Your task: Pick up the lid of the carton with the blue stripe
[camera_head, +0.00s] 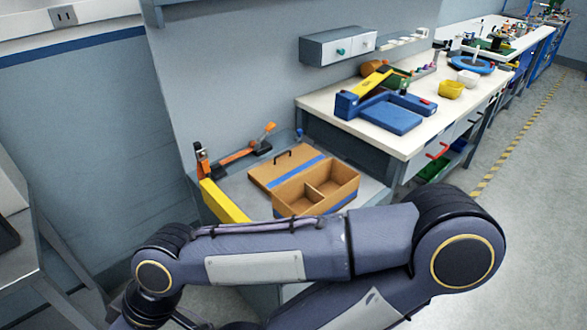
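The open brown carton (345,190) sits on a low grey table, with a divider making two compartments, both looking empty. A blue stripe runs along its lower side. The brown lid (268,174) lies behind and left of the carton, with a blue stripe across it and a dark handle (283,157) at its far side. I cannot tell whether the lid touches the carton. Neither gripper shows.
A yellow bar (224,202) and an orange-and-black tool (238,155) lie left of and behind the lid. The floor at right is clear.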

